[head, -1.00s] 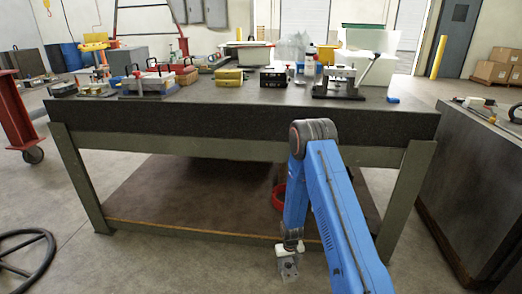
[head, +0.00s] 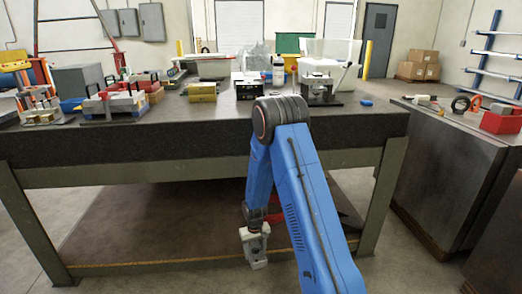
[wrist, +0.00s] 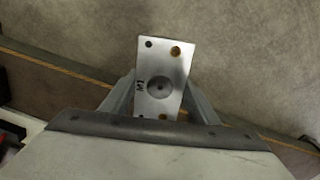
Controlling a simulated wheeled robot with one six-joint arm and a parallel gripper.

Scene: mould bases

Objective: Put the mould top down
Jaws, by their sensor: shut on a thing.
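The mould top is a flat grey metal block with round holes and a small dark marking; it fills the middle of the wrist view (wrist: 160,60). My gripper (wrist: 160,102) is shut on it, one finger on each side. In the head view my gripper (head: 254,236) hangs low in front of the table, below the tabletop. The block (head: 257,256) shows there as a small pale piece under it. Grey-and-coloured mould pieces (head: 113,104) stand on the table's left part; I cannot tell which one matches the held block.
The dark tabletop (head: 200,127) holds a yellow block (head: 202,92), a black box (head: 247,84), a bottle (head: 278,71), a lever press (head: 320,91) and a small blue item (head: 366,102). A dark cabinet (head: 440,160) stands at right. The tabletop's front strip is mostly clear.

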